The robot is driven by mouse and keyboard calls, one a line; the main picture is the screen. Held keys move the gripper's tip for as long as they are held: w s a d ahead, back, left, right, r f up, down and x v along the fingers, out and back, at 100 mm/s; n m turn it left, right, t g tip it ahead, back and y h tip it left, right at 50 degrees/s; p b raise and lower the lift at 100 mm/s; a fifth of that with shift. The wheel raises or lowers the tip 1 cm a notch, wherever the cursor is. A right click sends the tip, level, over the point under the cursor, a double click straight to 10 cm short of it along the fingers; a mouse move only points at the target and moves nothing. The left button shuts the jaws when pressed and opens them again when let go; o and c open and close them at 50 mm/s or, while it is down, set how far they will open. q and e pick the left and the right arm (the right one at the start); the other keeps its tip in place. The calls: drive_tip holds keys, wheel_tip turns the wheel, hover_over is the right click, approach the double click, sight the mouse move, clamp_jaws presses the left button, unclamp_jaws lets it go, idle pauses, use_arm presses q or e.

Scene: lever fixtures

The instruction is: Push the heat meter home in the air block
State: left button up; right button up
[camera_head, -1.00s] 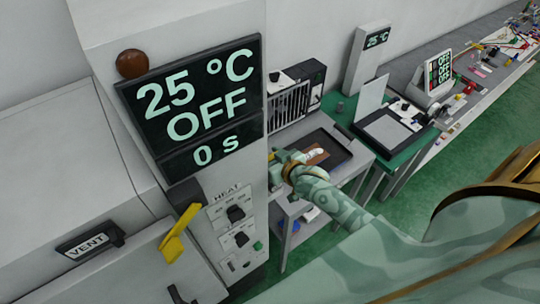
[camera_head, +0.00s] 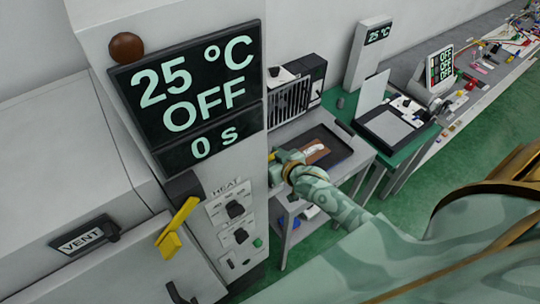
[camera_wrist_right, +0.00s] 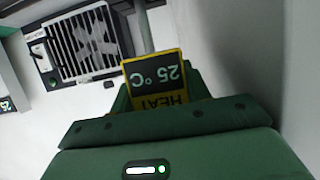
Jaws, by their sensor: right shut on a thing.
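The heat meter (camera_wrist_right: 154,80), a small yellow-framed block with a dark "25 °C" display and the word HEAT upside down, is held at the tip of my right gripper (camera_wrist_right: 160,108) in the right wrist view. A thin grey rod (camera_wrist_right: 145,32) runs up beyond it. In the head view my right gripper (camera_head: 280,158) is beside the grey panel column, partly hidden by it, with yellow showing at its tip. I cannot pick out the air block for certain or tell how deep the meter sits. My left gripper is not in view.
A barred fan box (camera_head: 292,95) stands behind the gripper, also in the wrist view (camera_wrist_right: 85,42). A dark tray (camera_head: 325,148) with a brown piece lies right of the gripper. The tall display column (camera_head: 185,95) and a yellow lever (camera_head: 176,228) are close on the left.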

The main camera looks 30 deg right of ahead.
drive_tip(key=shift+f+b, duration=0.65)
drive_tip(key=shift+f, duration=0.35)
drive_tip(key=o, duration=1.1)
drive_tip(key=shift+c, duration=0.2)
drive_tip(key=v, duration=1.6)
drive_tip(key=shift+s+p, duration=0.2)
drive_tip(key=shift+p, duration=0.15)
